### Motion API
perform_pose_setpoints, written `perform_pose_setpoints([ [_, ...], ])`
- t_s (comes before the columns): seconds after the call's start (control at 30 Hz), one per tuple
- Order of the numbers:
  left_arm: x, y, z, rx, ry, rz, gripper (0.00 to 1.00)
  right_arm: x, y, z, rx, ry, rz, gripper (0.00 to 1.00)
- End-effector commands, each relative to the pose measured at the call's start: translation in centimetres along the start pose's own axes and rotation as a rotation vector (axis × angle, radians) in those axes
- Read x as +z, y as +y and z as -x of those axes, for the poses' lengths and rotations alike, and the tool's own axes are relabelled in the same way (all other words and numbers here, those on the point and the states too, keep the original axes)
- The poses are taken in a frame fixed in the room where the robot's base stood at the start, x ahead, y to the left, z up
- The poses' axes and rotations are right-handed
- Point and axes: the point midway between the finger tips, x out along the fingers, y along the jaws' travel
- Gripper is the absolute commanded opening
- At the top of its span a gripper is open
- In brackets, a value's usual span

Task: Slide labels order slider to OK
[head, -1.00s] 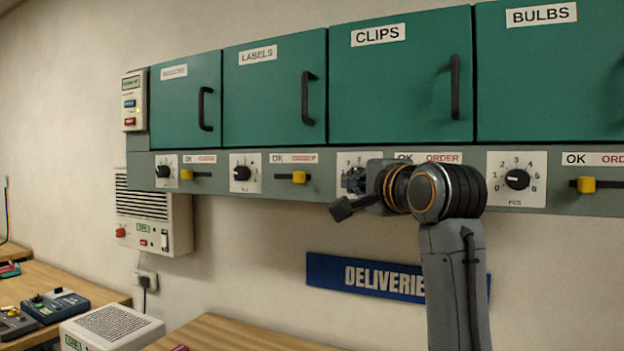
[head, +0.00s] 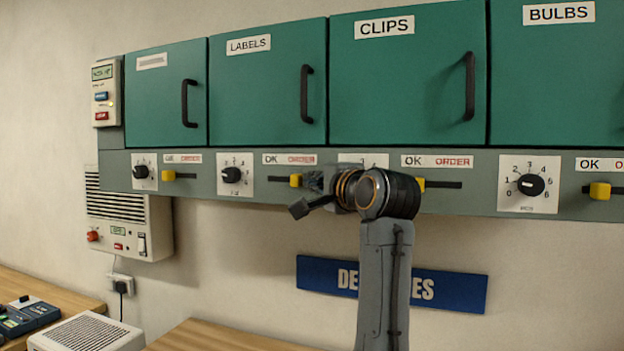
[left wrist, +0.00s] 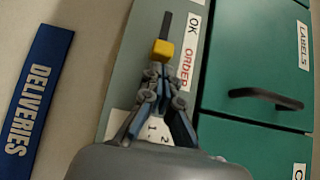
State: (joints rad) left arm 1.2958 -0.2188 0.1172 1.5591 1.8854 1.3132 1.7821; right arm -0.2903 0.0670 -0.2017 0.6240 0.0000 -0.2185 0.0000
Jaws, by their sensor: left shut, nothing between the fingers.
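The labels order slider has a yellow knob (head: 295,181) on a dark slot under the green LABELS door (head: 268,85). Its plate (head: 289,158) reads OK at the left and ORDER at the right. The knob stands partway along the slot, about under the start of ORDER. My left gripper (head: 314,182) is shut and empty, just right of the knob. In the left wrist view the fingertips (left wrist: 158,72) are close to the knob (left wrist: 162,53) on its ORDER side, with bare slot beyond towards OK. I cannot tell whether they touch. The gripper hides the slot's ORDER end.
Dials and similar yellow sliders line the grey rail; the clips slider (head: 421,185) is partly behind my wrist. The clips dial is mostly hidden. A blue DELIVERIES sign (head: 450,287) hangs below. A wall unit (head: 130,220) and wooden benches are at lower left.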

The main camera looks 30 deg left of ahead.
Motion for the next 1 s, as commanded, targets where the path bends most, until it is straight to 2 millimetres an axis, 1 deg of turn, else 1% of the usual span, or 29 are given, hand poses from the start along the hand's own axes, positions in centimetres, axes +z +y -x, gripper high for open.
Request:
perform_pose_setpoints([
  [0.2,-0.3,0.1,-0.2,0.001,0.005,-0.002,0.0,2.2,0.4,0.3,0.005,-0.032,0.003,0.0],
  [0.27,-0.3,0.1,-0.2,0.001,0.005,-0.001,0.0,2.5,0.5,0.3,0.006,-0.036,0.004,0.0],
  [0.37,-0.3,0.1,-0.2,0.001,0.004,-0.001,0.0,2.3,0.8,0.2,0.01,-0.033,0.005,0.0],
  [0.47,-0.1,0.1,-0.3,0.002,0.004,0.0,0.0,1.6,1.2,0.1,0.014,-0.024,0.005,0.0],
  [0.57,0.7,0.2,-1.1,0.003,0.004,0.004,0.0,1.0,1.4,-0.3,0.017,-0.014,0.004,0.0],
  [0.6,1.2,0.3,-1.6,0.004,0.003,0.004,0.0,0.9,1.5,-0.5,0.017,-0.012,0.004,0.0],
  [0.8,3.6,0.2,-4.1,0.002,0.003,0.002,0.0,1.1,1.4,-1.1,0.017,-0.012,0.004,0.0],
  [1.0,4.2,0.1,-4.5,0.001,0.002,0.0,0.0,1.2,1.0,-1.1,0.012,-0.014,0.002,0.0],
])
